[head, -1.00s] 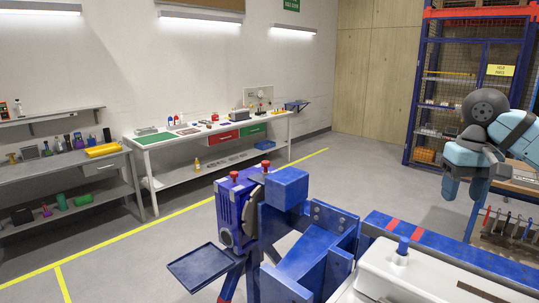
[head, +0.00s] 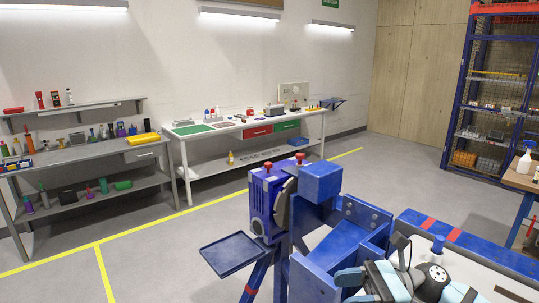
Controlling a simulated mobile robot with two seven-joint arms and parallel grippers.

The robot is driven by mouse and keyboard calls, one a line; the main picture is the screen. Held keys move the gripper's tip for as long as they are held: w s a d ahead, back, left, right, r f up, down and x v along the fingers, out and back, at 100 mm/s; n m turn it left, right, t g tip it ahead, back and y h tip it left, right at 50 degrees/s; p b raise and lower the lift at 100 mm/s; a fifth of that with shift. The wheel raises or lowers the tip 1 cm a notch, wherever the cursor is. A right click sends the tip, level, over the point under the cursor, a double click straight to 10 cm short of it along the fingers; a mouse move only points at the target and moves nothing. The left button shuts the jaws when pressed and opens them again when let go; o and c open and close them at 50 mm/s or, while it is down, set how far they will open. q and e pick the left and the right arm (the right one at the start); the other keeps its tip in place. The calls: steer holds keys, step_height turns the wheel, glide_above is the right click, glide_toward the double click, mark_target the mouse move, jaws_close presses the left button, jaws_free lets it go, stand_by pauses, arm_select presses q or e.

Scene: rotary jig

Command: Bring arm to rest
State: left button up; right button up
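My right arm, pale blue with dark grey joints, shows in the head view at the bottom right. Its end (head: 352,286) points left, over the blue and white jig, and is cut by the lower edge. Two pale blue parts lie side by side there, but I cannot tell whether they are fingers or how far apart they stand. Nothing held is visible. My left gripper is out of view. The jig has a blue drive unit (head: 263,213) with red knobs, a blue bracket (head: 362,222) and a white body (head: 423,252).
A small blue tray (head: 231,253) sticks out left of the jig. A white workbench (head: 185,150) and a grey bench (head: 60,158) stand along the wall. A blue rack (head: 460,95) and a wooden-topped table (head: 522,178) are at the right. Floor between jig and benches is clear.

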step_height(320, 180, down, 18)
steer(key=s+d+n+t+h+b, duration=0.1)
steer(key=n+t+h, duration=0.3)
steer(key=n+t, duration=0.95)
steer(key=s+d+n+t+h, duration=0.15)
steer(key=n+t+h, duration=0.3)
steer(key=n, duration=1.75)
steer(key=s+d+f+m+g+h+b, duration=0.1)
steer(key=s+f+m+g+h, duration=0.5)
steer(key=s+f+m, duration=0.9)
step_height(320, 180, down, 3)
steer(key=shift+s+d, duration=0.2)
steer(key=shift+d, duration=0.3)
steer(key=shift+m, duration=0.25)
